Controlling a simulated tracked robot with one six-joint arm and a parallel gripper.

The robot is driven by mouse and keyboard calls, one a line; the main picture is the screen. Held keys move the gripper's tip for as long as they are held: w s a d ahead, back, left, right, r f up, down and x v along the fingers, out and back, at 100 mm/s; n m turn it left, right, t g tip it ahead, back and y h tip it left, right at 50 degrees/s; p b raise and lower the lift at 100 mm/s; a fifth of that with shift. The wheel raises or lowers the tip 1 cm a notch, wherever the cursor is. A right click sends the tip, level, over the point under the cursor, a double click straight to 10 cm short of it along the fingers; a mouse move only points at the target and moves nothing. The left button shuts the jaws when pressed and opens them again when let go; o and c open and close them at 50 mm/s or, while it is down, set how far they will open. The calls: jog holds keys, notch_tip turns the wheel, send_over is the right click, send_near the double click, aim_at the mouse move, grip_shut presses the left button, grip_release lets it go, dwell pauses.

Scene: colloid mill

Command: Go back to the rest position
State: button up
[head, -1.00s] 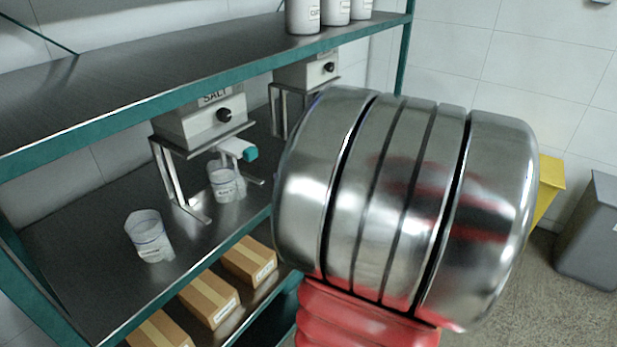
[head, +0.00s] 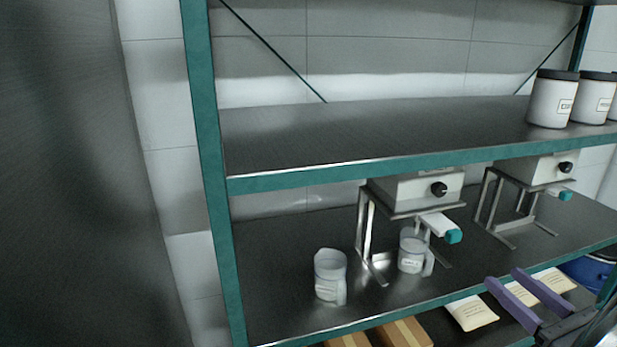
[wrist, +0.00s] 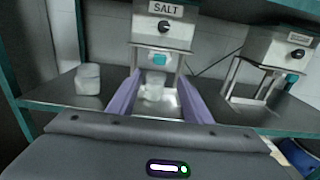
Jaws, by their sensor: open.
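My gripper (head: 511,294) shows at the lower right of the head view, with two purple fingers apart and nothing between them. It is in front of the shelf rack, near the lower shelf's front edge. In the wrist view the open fingers (wrist: 160,98) point toward the salt dispenser (wrist: 162,28) and frame a clear beaker (wrist: 152,90) under its spout. The fingers look apart from the beaker. The same beaker stands upright below the teal-tipped spout in the head view (head: 411,250).
Another beaker (head: 330,277) stands to the left on the lower shelf (head: 290,235). A second dispenser (head: 535,170) is to the right. White jars (head: 552,100) stand on the upper shelf (head: 380,130). Boxes (head: 405,332) and packets (head: 470,312) lie below. A green post (head: 207,150) borders the rack's left.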

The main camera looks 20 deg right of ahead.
jog(key=w+a+f+n+g+y, duration=0.2)
jog(key=w+a+n+g+y, duration=0.15)
jog(key=a+n, duration=0.55)
jog(key=w+a+f+n+g+y, duration=0.35)
jog(key=w+a+n, duration=0.2)
jog(key=a, duration=0.75)
jog(key=s+a+f+n+g+h, duration=0.35)
jog(key=s+a+n+g, duration=0.45)
jog(key=a+n, duration=0.55)
jog(key=d+r+n+t+h, duration=0.1)
jog(key=n, duration=0.1)
jog(key=d+r+n+h, duration=0.1)
jog(key=n, duration=0.2)
jog(key=s+d+r+n+t+h, duration=0.1)
jog(key=n+h, duration=0.1)
jog(key=shift+r+n+t, duration=0.1)
jog(key=shift+n+t, duration=0.2)
jog(key=shift+n, duration=0.1)
jog(key=shift+s, duration=0.1)
dwell(0.3)
dwell(0.6)
